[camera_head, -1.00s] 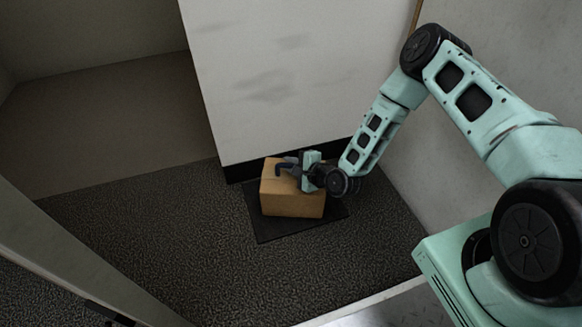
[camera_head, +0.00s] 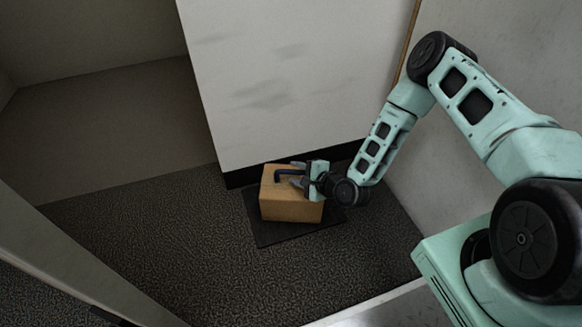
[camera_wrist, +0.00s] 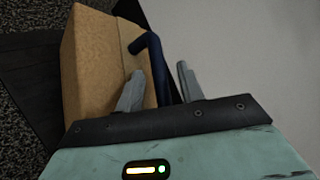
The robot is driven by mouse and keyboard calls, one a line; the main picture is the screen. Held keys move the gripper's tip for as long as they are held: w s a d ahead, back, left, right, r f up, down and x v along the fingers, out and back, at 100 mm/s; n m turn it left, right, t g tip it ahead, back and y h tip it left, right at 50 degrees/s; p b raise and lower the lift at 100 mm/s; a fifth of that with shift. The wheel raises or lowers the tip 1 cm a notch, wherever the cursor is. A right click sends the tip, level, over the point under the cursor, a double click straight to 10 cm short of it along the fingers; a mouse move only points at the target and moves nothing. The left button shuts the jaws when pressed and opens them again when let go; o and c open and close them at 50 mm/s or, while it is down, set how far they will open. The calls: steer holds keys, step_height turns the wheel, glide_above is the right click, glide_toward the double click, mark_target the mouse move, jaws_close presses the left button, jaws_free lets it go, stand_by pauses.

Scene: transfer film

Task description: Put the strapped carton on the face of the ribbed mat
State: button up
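The strapped carton (camera_head: 291,209) is a brown box with a dark blue bar-like strap or handle (camera_head: 290,175) on its top. It rests upright on the dark mat (camera_head: 275,237), whose ribs I cannot make out. In the wrist view the carton (camera_wrist: 95,60) is at the left and its dark blue handle (camera_wrist: 158,58) bends down between my fingers. My gripper (camera_wrist: 162,82) is open, its two grey fingertips apart on either side of the handle with gaps. In the head view my gripper (camera_head: 300,178) is at the carton's right upper edge.
A white wall panel (camera_head: 290,80) with a black base strip stands right behind the mat. A pale wall (camera_head: 470,90) is to the right. Dark carpet (camera_head: 150,240) is free to the left and in front. A pale post or door edge (camera_head: 75,260) crosses the lower left.

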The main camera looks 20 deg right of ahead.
steer(key=p+v, duration=0.1)
steer(key=v, duration=0.2)
steer(key=shift+s+d+r, duration=0.1)
steer(key=shift+s+r, duration=0.05)
steer(key=shift+r, duration=0.05)
steer(key=s+a+r+n+g+h, duration=0.1)
steer(key=s+a+r+n+g, duration=0.3)
steer(key=r+n, duration=0.45)
steer(key=s+a+r+n+g, duration=0.2)
steer(key=a+r+n+g, duration=0.25)
steer(key=r+n, duration=0.35)
steer(key=s+r+n+g+h, duration=0.1)
steer(key=s+r+n, duration=0.3)
steer(key=s+r, duration=0.4)
steer(key=s+r+n+g+h, duration=0.2)
steer(key=s+r+n, duration=0.3)
steer(key=s+r, duration=0.4)
steer(key=s+h, duration=0.1)
steer(key=s, duration=0.5)
steer(key=shift+r, duration=0.25)
steer(key=shift+g, duration=0.25)
